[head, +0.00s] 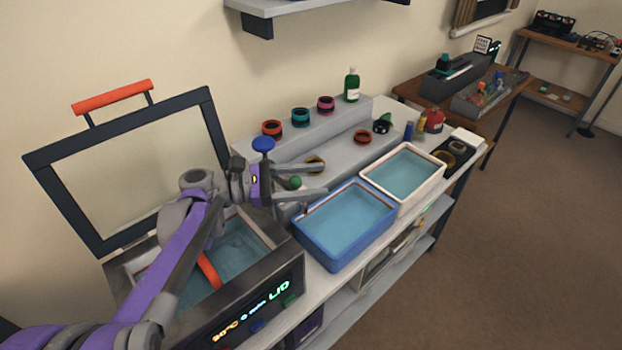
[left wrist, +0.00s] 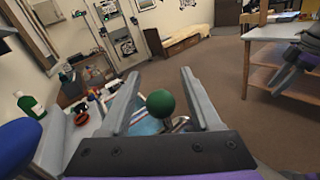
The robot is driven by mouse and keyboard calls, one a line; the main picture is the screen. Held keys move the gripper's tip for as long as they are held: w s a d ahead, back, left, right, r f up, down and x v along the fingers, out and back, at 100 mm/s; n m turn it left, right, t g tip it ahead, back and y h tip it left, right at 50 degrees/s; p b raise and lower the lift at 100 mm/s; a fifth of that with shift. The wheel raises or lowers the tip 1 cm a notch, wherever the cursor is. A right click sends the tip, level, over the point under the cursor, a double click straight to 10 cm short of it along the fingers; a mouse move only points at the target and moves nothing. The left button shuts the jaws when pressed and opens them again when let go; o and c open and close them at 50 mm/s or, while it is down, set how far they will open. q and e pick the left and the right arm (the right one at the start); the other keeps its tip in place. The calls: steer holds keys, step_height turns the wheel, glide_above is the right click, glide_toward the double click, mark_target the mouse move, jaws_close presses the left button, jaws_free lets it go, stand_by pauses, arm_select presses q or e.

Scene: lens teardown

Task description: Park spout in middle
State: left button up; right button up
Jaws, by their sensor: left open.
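My left gripper (head: 312,180) is open, with one finger on each side of a green ball-shaped knob (head: 295,182). In the left wrist view the green knob (left wrist: 160,103) sits between the two open fingers (left wrist: 157,95), with gaps on both sides. A small piece of metal (left wrist: 180,122) shows just behind the knob; it may be part of the spout, but the spout's shape and direction are mostly hidden by the gripper. A blue basin (head: 305,244) and a white basin (head: 433,187), both with water, stand side by side right of the gripper.
An open-lidded tank (head: 285,285) with an orange bar stands under my left arm. A blue knob (head: 263,144) rises close beside the gripper. A grey stepped stand (head: 350,120) carries coloured rings and a green bottle (head: 351,85). The floor at right is clear.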

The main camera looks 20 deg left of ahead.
arm_select(q)
steer(key=v, duration=0.7)
steer(key=shift+a+b, duration=0.25)
steer(key=shift+b, duration=0.15)
steer(key=shift+s, duration=0.15)
